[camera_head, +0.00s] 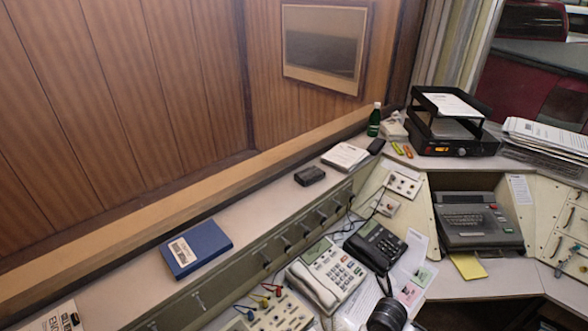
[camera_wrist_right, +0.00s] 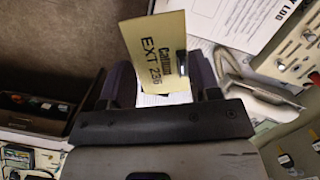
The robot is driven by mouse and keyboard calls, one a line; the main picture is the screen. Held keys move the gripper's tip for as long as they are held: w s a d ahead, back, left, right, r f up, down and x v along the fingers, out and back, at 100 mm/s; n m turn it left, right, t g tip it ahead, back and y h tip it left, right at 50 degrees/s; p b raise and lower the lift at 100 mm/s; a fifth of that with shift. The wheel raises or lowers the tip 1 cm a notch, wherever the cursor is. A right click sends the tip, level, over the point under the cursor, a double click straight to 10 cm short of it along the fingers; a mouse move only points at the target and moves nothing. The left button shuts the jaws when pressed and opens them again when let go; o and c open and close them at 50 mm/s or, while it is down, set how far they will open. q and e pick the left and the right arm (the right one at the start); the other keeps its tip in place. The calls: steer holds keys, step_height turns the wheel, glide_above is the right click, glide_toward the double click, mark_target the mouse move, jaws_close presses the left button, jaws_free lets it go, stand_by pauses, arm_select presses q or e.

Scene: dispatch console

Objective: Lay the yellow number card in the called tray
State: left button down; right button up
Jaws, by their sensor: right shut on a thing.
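My right gripper (camera_wrist_right: 158,80) is shut on a yellow number card (camera_wrist_right: 155,55) in the right wrist view. The card is printed "EXT 236" and stands up between the two purple fingers. A black two-tier letter tray (camera_head: 452,146) stands on the back right of the console in the head view, with papers on both levels. Small red and orange lights show on its front; I cannot tell which level is called. A yellow sheet (camera_head: 468,265) lies below the typewriter-like machine; I cannot tell whether it is the same card. My left gripper is not in view.
A green bottle (camera_head: 375,119) and small coloured items stand left of the tray, and a paper stack (camera_head: 545,140) lies right of it. Two telephones (camera_head: 328,271) (camera_head: 375,245) and a keyboard machine (camera_head: 475,220) fill the desk. A blue book (camera_head: 196,248) lies on the ledge.

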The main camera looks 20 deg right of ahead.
steer(key=w+a+r+n+h, duration=0.1)
steer(key=a+r+n, duration=0.75)
steer(key=a, duration=0.45)
steer(key=w+d+r, duration=0.1)
steer(key=w+r, duration=0.5)
steer(key=r, duration=0.4)
steer(key=w+d+r, duration=0.1)
steer(key=w+r, duration=0.4)
steer(key=r, duration=0.5)
steer(key=s+r+p, duration=0.4)
steer(key=r+p, duration=0.6)
steer(key=p, duration=0.2)
steer(key=s+r+p, duration=0.4)
steer(key=r+p, duration=0.7)
steer(key=p, duration=0.2)
steer(key=shift+s+a+r+n+g, duration=0.15)
steer(key=shift+s+a+n+g, duration=0.1)
steer(key=shift+s+n+g, duration=0.1)
